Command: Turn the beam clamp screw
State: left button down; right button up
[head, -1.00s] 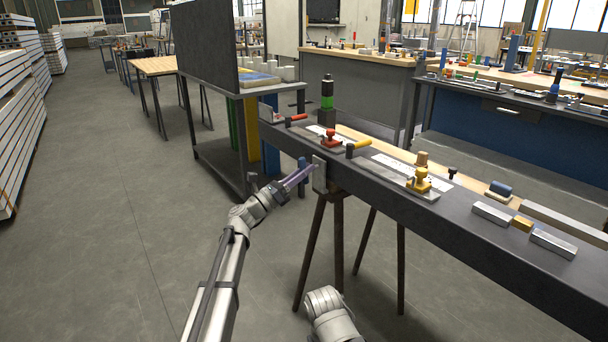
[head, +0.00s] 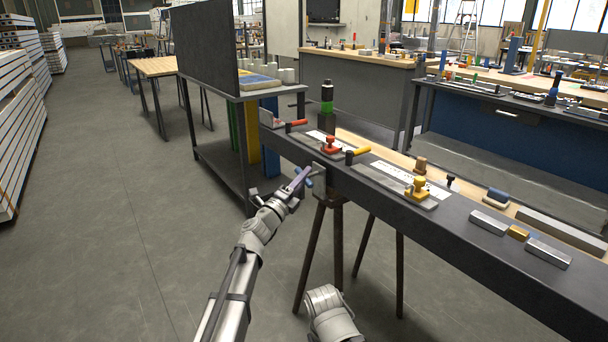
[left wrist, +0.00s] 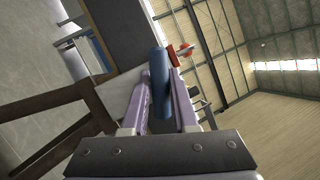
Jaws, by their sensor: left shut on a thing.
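The beam clamp (head: 319,172) is a grey block on the near side of the dark beam, above the trestle. A blue screw handle (head: 309,183) sticks out at its near side. My left gripper (head: 303,176), with purple fingers, is at the handle. In the left wrist view the blue handle (left wrist: 161,84) stands between the two fingers (left wrist: 160,95), and the gripper is shut on it. The screw's thread is hidden. My right arm shows only as a pale link at the bottom; its gripper is out of view.
The dark beam (head: 455,232) runs toward the lower right, carrying a red toggle clamp (head: 331,145), a yellow one (head: 418,188) and metal blocks. Trestle legs (head: 338,245) stand under it. A panelled rack (head: 222,160) is behind; the floor at left is clear.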

pick_arm(q)
jog(key=shift+d+n+y+p, duration=0.1)
jog(key=shift+n+y+p, duration=0.4)
jog(key=shift+n, duration=0.65)
jog(key=shift+d+n+y+p, duration=0.1)
jog(key=shift+n+y+p, duration=0.4)
jog(key=shift+n, duration=0.65)
jog(key=c, duration=0.7)
grip_release()
jog(key=shift+a, duration=0.1)
jog(key=b+v, duration=0.1)
jog(key=v, duration=0.6)
jog(key=shift+s+a, duration=0.2)
jog(key=shift+s, duration=0.15)
